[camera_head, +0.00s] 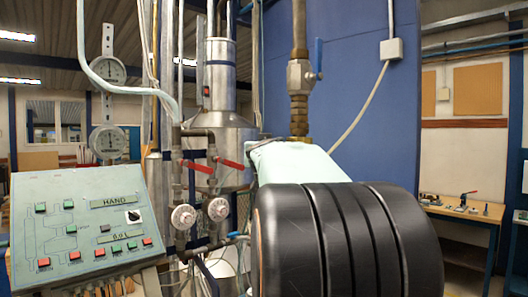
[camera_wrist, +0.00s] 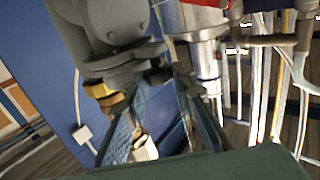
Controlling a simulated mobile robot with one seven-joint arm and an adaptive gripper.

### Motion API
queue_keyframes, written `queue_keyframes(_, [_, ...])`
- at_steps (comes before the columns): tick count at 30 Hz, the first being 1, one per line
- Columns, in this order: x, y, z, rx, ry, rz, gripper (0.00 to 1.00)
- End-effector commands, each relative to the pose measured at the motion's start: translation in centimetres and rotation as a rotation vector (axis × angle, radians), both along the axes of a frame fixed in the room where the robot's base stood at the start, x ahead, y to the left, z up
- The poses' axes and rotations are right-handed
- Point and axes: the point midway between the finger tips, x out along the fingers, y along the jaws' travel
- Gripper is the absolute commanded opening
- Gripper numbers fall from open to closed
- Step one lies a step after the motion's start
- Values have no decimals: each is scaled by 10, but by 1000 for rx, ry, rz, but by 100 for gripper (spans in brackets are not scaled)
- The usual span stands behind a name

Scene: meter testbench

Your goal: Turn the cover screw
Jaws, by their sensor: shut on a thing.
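In the wrist view my gripper (camera_wrist: 164,72) reaches up toward a grey metal fitting (camera_wrist: 112,25) with a rounded body and a flat lower flange. Its two bluish fingers slant together at the tips. They are closed on a small grey part just under the flange, which I take to be the cover screw; the tips hide most of it, and its turn angle cannot be read. In the head view my dark arm link covers the gripper and the work spot.
A brass pipe with a blue-handled valve (camera_head: 300,75) stands behind my arm. Red-handled valves (camera_head: 197,167) and pipes stand to the left, beside a control panel (camera_head: 83,228). A blue wall (camera_head: 370,120) is behind. A workbench (camera_head: 463,212) is at the right.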

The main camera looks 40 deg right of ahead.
Motion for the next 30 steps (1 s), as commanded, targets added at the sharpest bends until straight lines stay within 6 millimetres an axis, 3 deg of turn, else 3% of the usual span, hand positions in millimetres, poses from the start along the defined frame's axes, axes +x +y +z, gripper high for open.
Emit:
queue_keyframes(14, [3,4,6,2,4,-98,0])
queue_keyframes(30, [11,9,3,0,4,-423,0])
